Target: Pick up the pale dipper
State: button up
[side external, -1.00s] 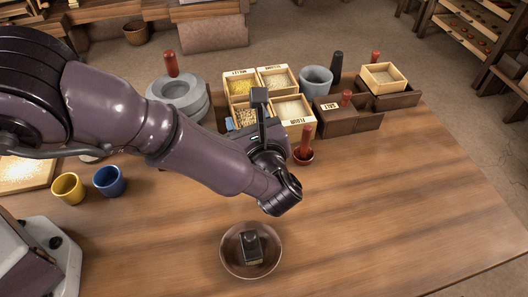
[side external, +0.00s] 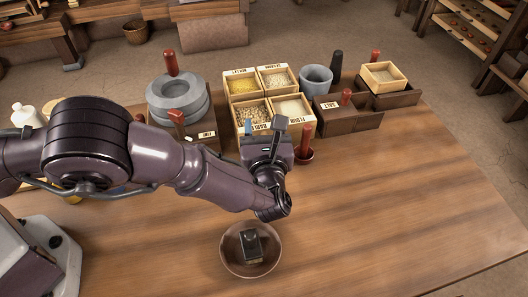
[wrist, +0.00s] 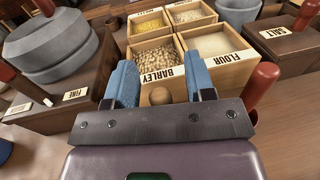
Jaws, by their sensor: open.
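A round pale tan knob (wrist: 160,96) shows between my fingers in the wrist view, in front of the barley bin. It looks like the handle end of the pale dipper; the rest of it is hidden below my gripper. In the side view my gripper hides the dipper. My gripper (wrist: 159,66) has blue fingers, open, one on each side of the knob with gaps between. In the side view my gripper (side external: 262,128) is in front of the bins.
A red-handled dipper (side external: 305,149) stands close right of my gripper. Grain bins (side external: 240,100) labelled barley and flour are just behind. A stone quern (side external: 178,95) is at left. A bowl with a dark block (side external: 251,245) sits in front. The table's right is clear.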

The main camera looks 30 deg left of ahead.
grip_shut()
dwell(0.3)
